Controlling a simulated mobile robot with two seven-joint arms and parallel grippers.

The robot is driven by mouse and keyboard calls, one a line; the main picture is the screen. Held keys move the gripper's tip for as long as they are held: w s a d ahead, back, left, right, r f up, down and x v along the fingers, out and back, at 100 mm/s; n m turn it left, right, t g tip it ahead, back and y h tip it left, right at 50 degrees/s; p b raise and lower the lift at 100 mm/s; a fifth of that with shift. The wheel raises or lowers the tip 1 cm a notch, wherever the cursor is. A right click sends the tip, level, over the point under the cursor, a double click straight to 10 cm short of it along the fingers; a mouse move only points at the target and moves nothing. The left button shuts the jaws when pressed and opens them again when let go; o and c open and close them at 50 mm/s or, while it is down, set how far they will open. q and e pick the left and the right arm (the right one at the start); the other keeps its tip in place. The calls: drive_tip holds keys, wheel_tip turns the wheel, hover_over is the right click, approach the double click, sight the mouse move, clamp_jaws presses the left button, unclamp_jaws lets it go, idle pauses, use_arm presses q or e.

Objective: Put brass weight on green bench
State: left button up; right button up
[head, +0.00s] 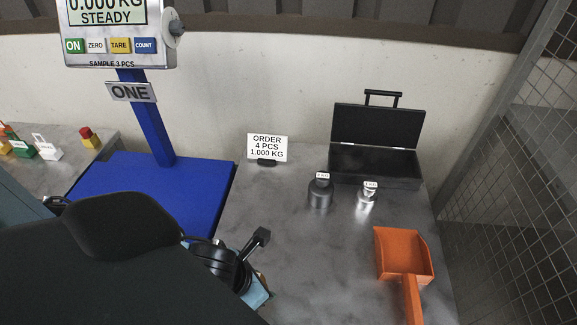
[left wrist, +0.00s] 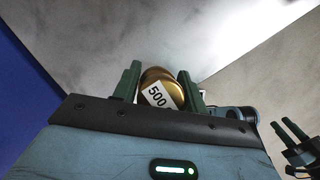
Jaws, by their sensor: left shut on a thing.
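The brass weight (left wrist: 175,92) carries a white label reading 500. My left gripper (left wrist: 159,68) is shut on it, with a dark green finger on each side. In the head view my own dark arm covers most of that gripper and the weight, at the lower left of the grey bench. My right gripper (left wrist: 289,131) shows at the right edge of the left wrist view, its two fingers apart with nothing between them. No green bench surface can be made out in either view.
A scale with a blue platform (head: 199,180) stands left. A dark weight (head: 320,194), a silver weight (head: 367,196), an open black case (head: 345,163), an order sign (head: 267,147) and an orange scoop (head: 403,255) occupy the grey bench (head: 310,265). Mesh fencing (head: 520,150) stands right.

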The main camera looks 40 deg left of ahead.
use_arm(q)
drive_tip(key=w, duration=0.2)
drive_tip(key=w+a, duration=0.1)
drive_tip(key=w, duration=0.2)
drive_tip(key=w+a, duration=0.1)
drive_tip(key=w, duration=0.2)
drive_tip(key=shift+w+a+f, duration=0.1)
drive_tip(key=shift+a+f, duration=0.1)
drive_tip(key=shift+f, duration=0.1)
drive_tip(key=shift+w+a+b, duration=0.1)
drive_tip(key=shift+w+b, duration=0.2)
drive_tip(key=shift+w, duration=0.1)
use_arm(e)
drive_tip(key=shift+w+d+f, duration=0.15)
drive_tip(key=shift+w, duration=0.25)
use_arm(q)
drive_tip(key=shift+w, duration=0.1)
drive_tip(key=shift+w+a+f, duration=0.2)
drive_tip(key=shift+w+f, duration=0.05)
drive_tip(key=shift+w, duration=0.35)
wheel_tip(320, 180, down, 3)
drive_tip(key=shift+s+f+b, duration=0.1)
drive_tip(key=shift+b, duration=0.4)
use_arm(e)
drive_tip(key=shift+s+f, duration=0.15)
drive_tip(key=shift+f, duration=0.25)
use_arm(q)
drive_tip(key=o, duration=1.3)
drive_tip(key=shift+o, duration=0.2)
